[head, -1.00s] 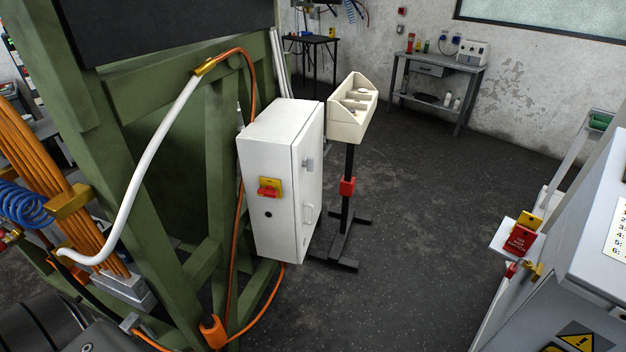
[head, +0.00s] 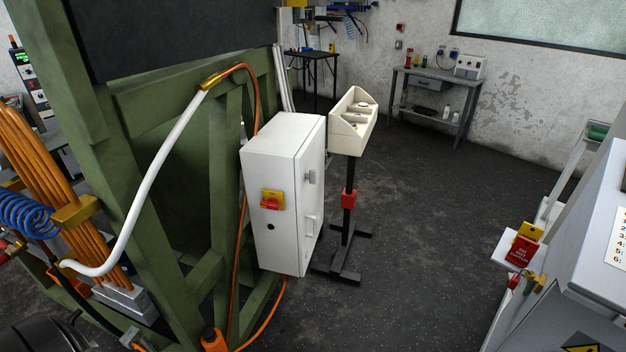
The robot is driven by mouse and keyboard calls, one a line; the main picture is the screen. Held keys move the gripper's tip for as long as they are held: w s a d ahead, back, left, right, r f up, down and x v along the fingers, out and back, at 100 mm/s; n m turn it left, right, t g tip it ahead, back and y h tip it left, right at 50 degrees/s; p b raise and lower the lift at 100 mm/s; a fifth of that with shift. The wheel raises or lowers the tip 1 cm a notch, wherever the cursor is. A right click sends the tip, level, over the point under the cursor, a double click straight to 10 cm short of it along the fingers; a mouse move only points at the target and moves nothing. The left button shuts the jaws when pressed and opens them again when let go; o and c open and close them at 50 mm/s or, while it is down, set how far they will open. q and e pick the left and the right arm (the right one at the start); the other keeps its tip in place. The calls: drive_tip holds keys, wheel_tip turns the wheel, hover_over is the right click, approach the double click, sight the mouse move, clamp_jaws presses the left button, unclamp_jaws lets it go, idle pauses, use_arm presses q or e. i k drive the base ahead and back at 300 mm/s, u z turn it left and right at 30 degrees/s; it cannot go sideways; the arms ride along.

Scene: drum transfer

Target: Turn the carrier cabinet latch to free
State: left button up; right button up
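The white carrier cabinet (head: 270,180) stands beside the green frame in the middle of the head view, its door shut. A red rotary switch on a yellow plate (head: 272,200) sits on its front-left face, with a small black round hole below. On the door side are a small grey latch (head: 312,177) and a lower handle (head: 309,222). The exact angle of the latch is too small to tell. Neither of my grippers is in view.
The green steel frame (head: 225,180) with orange cables and a white hose borders the cabinet on the left. A cream bin on a black stand (head: 353,122) stands close behind right. A grey machine with a red tag (head: 520,250) is at right. Dark floor between is clear.

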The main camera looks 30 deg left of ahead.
sight(312, 175)
drive_tip(key=k, duration=1.25)
drive_tip(key=z, duration=0.45)
drive_tip(key=i, duration=0.6)
drive_tip(key=z, duration=0.6)
drive_tip(key=i, duration=1.7)
drive_tip(key=u, duration=1.25)
drive_tip(key=i, duration=0.4)
drive_tip(key=u, duration=0.4)
